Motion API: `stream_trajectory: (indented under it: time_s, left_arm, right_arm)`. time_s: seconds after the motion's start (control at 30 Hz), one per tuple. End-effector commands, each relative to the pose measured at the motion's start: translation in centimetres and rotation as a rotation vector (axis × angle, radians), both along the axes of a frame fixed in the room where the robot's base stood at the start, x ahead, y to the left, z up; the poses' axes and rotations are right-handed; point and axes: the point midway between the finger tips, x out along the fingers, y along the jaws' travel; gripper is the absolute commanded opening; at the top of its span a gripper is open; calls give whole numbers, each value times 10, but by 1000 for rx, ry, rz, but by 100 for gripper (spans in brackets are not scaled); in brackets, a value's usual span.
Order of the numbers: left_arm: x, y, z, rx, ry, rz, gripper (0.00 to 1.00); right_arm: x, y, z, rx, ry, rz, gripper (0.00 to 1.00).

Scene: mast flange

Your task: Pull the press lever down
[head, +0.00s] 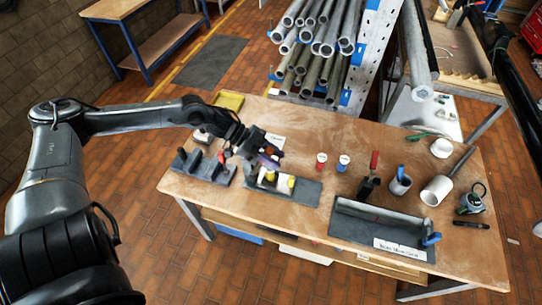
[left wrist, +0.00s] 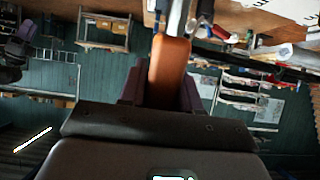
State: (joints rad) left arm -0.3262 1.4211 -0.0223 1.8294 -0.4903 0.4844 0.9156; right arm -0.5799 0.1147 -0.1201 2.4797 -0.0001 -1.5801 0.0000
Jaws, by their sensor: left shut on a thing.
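My left gripper (head: 268,155) reaches in from the left over the left-middle of the workbench. In the left wrist view its fingers (left wrist: 160,92) are shut on an orange lever handle (left wrist: 170,55). The handle runs away from the fingers to a grey metal bar at the top of that view. In the head view the gripper covers most of the lever. A dark grey base plate (head: 308,191) with white and yellow parts lies just below the gripper. How the lever joins it is hidden. My right gripper is not in view.
A dark fixture (head: 212,171) with upright parts stands close left of the gripper. Small red (head: 321,161) and blue (head: 343,162) pieces stand to the right. A long grey tray (head: 345,228) lies front right, near cups (head: 400,181). A pipe rack stands behind the bench.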

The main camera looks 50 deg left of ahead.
Motion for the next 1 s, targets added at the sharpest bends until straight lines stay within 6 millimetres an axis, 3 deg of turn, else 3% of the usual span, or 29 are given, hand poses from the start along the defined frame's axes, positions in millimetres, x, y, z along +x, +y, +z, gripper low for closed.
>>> stream_trajectory:
  time_s: [0.37,0.4,0.5,1.0]
  left_arm:
    - [-1,0,-2,3,6,2,0]
    - [-1,0,-2,3,6,2,38]
    - [-1,0,-2,3,4,1,53]
    - [-3,4,4,2,4,1,53]
  right_arm:
    - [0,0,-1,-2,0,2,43]
    - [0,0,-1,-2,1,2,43]
    - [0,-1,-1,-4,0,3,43]
    - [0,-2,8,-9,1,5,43]
